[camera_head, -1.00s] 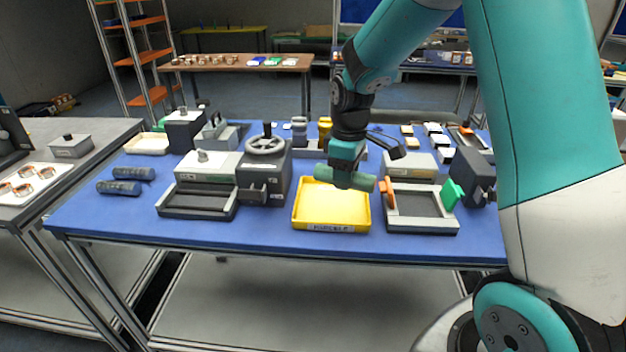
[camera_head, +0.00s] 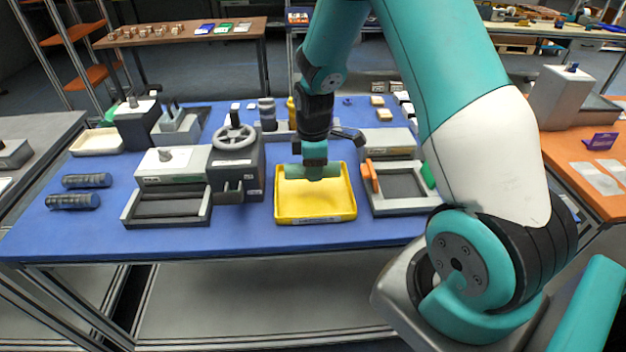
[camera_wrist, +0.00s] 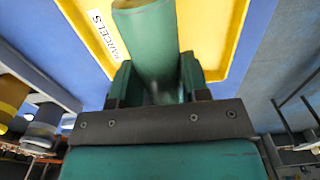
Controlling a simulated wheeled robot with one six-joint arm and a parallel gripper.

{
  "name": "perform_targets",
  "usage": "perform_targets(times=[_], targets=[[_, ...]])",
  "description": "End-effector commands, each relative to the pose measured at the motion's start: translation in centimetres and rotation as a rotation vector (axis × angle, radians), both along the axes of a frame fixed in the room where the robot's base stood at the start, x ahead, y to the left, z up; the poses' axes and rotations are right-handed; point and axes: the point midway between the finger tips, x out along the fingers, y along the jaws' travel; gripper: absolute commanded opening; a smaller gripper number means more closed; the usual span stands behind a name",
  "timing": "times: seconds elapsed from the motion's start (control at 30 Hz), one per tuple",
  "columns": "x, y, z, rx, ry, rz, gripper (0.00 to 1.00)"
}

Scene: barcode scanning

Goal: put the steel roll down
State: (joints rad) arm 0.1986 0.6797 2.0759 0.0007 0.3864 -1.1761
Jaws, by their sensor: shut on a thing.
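The steel roll (camera_head: 296,173) shows as a smooth green cylinder, held crosswise in my gripper (camera_head: 314,164). In the head view it hangs over the back part of the yellow tray (camera_head: 349,205). I cannot tell the exact gap between roll and tray. In the wrist view the roll (camera_wrist: 147,38) lies between the two fingers of my gripper (camera_wrist: 155,80), and the yellow tray (camera_wrist: 238,30) is beyond it with a label reading PARCELS. The tray floor that shows looks empty.
Left of the tray stand a handwheel machine (camera_head: 236,170) and a grey box with a dark tray (camera_head: 168,205). A grey-framed tray (camera_head: 404,205) with an orange part is close on the right. Two dark rolls (camera_head: 86,181) lie at the left of the blue table (camera_head: 235,240).

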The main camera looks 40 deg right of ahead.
Motion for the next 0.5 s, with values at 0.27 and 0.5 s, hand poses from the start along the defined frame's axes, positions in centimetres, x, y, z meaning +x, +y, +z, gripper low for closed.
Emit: perform_targets(times=[0.27, 0.5], targets=[[0.0, 0.0, -2.9, 0.000, 0.002, 0.000, 0.02], [0.1, 0.0, -5.4, 0.000, -0.002, -0.001, 0.02]])
